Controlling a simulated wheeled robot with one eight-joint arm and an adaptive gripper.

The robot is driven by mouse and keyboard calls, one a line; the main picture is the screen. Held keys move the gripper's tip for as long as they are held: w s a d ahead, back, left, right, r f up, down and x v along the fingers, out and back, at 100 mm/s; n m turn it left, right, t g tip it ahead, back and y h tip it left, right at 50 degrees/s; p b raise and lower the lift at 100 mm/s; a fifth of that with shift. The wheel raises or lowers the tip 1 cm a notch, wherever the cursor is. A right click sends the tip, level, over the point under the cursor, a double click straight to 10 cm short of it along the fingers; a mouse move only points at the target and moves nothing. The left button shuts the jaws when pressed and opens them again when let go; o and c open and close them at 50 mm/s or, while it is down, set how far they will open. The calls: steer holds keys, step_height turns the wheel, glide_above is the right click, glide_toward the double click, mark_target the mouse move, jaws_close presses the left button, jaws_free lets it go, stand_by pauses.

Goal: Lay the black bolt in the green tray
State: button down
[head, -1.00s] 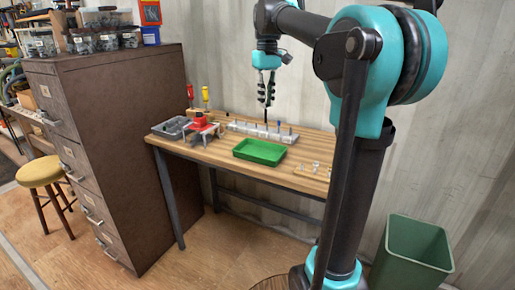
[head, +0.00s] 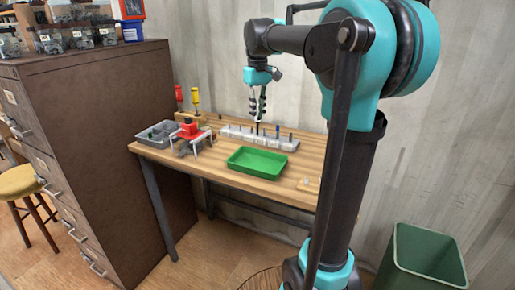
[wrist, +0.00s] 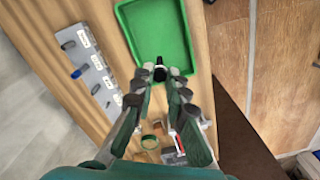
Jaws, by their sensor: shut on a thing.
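My gripper (head: 257,114) hangs over the workbench by the pale rack in the head view. In the wrist view my gripper (wrist: 160,76) is shut on the black bolt (wrist: 160,73), whose end shows between the fingertips. In the head view the bolt is thin and dark below the fingers, hard to tell from the rack behind. The green tray (head: 258,173) lies on the bench, in front of the rack. The tray also shows in the wrist view (wrist: 178,66), with the bolt overlapping its lower part in the picture. I cannot tell the bolt's height. The visible tray floor looks empty.
The pale rack (head: 233,134) holds several upright bolts, one blue. A red-topped item (head: 189,130) on a grey stand and a grey divided bin (head: 145,139) are left of the tray. Screwdrivers (head: 196,101) stand behind. A brown cabinet (head: 120,120) stands left of the bench.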

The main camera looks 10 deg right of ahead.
step_height(320, 180, down, 13)
steer(key=shift+r, duration=0.1)
stand_by(0.4)
steer(key=c, duration=1.9)
jaws_free()
steer(key=o, duration=0.4)
steer(key=shift+c, duration=0.2)
step_height(320, 180, up, 12)
